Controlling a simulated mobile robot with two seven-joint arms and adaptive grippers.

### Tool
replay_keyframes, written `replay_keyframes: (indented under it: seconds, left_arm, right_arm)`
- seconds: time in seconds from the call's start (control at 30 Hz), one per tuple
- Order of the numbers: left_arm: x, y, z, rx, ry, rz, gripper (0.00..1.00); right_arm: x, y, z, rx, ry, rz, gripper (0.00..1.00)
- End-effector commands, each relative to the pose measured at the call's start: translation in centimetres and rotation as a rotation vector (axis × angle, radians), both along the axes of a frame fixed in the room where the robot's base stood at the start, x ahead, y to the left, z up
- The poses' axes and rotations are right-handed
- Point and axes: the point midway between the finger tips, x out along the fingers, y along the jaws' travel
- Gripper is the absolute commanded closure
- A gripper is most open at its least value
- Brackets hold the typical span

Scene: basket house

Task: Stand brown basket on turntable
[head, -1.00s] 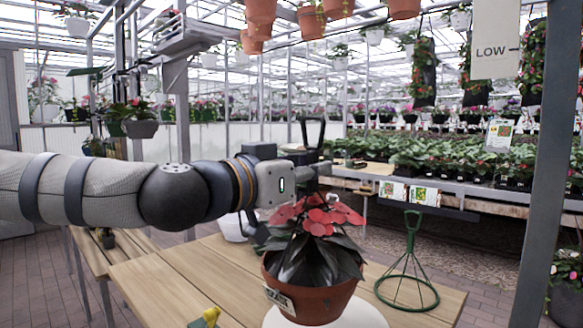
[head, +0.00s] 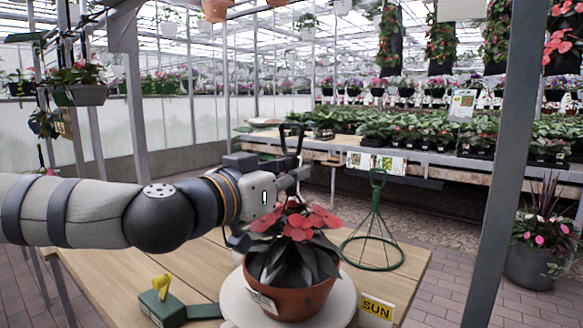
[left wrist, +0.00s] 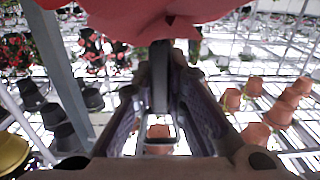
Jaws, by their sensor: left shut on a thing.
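The brown basket (head: 308,300) is a terracotta-coloured pot with dark leaves, red flowers and a pale label. It is upright over the round white turntable (head: 235,302) on the wooden table; its base appears to rest there, though I cannot see a clear contact line. A black handle (head: 291,132) with a loop top rises above the flowers. My left gripper (head: 292,178) is shut on this handle below the loop. In the left wrist view, the fingers close on a dark upright bar (left wrist: 159,78), with red petals at the top. My right gripper is not in view.
A green wire hanger (head: 376,225) stands right of the basket. A yellow SUN sign (head: 377,308) is at front right, and a dark green object with a yellow part (head: 162,305) at front left. A grey post (head: 490,190) rises at right.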

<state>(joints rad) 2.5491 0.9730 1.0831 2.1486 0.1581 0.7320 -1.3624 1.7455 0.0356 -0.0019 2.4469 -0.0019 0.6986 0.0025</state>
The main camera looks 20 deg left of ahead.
Motion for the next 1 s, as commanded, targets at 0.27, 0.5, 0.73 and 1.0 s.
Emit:
replay_keyframes:
  seconds: [0.27, 0.5, 0.73, 1.0]
  left_arm:
    - [-0.1, 0.0, -0.1, 0.0, -0.001, -0.001, 0.7]
    - [0.0, 0.0, -0.2, 0.0, -0.001, -0.001, 0.68]
    - [-1.5, 0.5, 0.5, 0.001, -0.004, -0.001, 0.68]
    - [-8.2, 2.9, 1.2, -0.003, -0.015, 0.0, 0.68]
  right_arm:
    - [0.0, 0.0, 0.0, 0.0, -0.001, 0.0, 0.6]
    - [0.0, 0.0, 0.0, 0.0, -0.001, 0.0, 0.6]
    - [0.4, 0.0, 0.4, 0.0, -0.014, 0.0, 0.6]
    - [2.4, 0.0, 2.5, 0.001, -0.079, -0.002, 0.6]
